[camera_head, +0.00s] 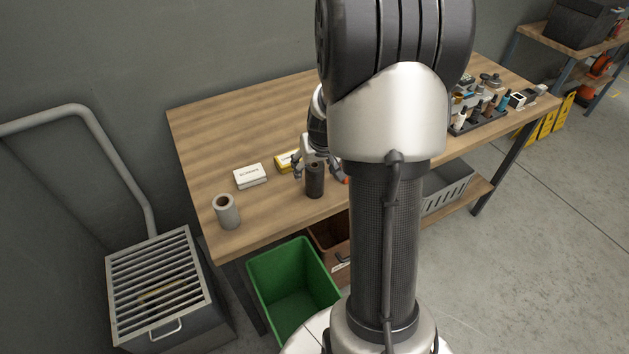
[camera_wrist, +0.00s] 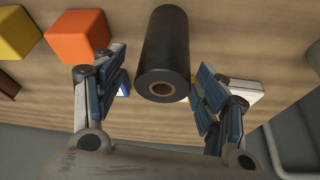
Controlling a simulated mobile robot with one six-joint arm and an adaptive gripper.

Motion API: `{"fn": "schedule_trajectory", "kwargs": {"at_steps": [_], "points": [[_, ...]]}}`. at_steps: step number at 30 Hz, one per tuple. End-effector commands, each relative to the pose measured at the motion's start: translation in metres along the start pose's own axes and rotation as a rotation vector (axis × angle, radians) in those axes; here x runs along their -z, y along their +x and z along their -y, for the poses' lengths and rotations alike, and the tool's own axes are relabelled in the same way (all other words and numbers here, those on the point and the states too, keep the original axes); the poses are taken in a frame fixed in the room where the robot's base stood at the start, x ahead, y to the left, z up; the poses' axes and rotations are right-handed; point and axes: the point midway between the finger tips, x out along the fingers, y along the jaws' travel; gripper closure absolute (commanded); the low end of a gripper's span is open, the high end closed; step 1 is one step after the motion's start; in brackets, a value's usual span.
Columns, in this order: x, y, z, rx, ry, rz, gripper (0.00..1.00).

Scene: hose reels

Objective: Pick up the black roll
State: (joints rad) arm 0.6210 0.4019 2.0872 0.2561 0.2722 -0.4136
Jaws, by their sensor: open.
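The black roll (camera_head: 315,181) stands upright on the wooden table near its front edge in the head view. In the wrist view the black roll (camera_wrist: 164,58) has a brown core and lies between the two finger pads, with a gap on the left and its right side close to the right pad. My gripper (camera_wrist: 163,90) is open around the roll and not closed on it. In the head view my gripper (camera_head: 318,172) is at the roll, partly hidden by my arm.
A grey roll (camera_head: 228,213), a white box (camera_head: 250,176) and a yellow box (camera_head: 287,161) stand to the left on the table (camera_head: 215,150). An orange block (camera_wrist: 77,36) and a yellow block (camera_wrist: 18,33) show in the wrist view. A green bin (camera_head: 293,285) is below the front edge.

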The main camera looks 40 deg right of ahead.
Motion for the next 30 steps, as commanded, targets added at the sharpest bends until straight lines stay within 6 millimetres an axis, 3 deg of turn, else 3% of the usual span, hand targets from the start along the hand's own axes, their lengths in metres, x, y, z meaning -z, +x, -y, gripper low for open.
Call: {"fn": "schedule_trajectory", "kwargs": {"at_steps": [6, 14, 30], "points": [[-0.005, 0.036, 0.002, 0.001, 0.000, 0.003, 0.34], [-0.003, 0.039, 0.002, 0.000, 0.000, 0.001, 0.34], [-0.004, 0.039, 0.002, 0.000, 0.001, 0.002, 0.70]]}}
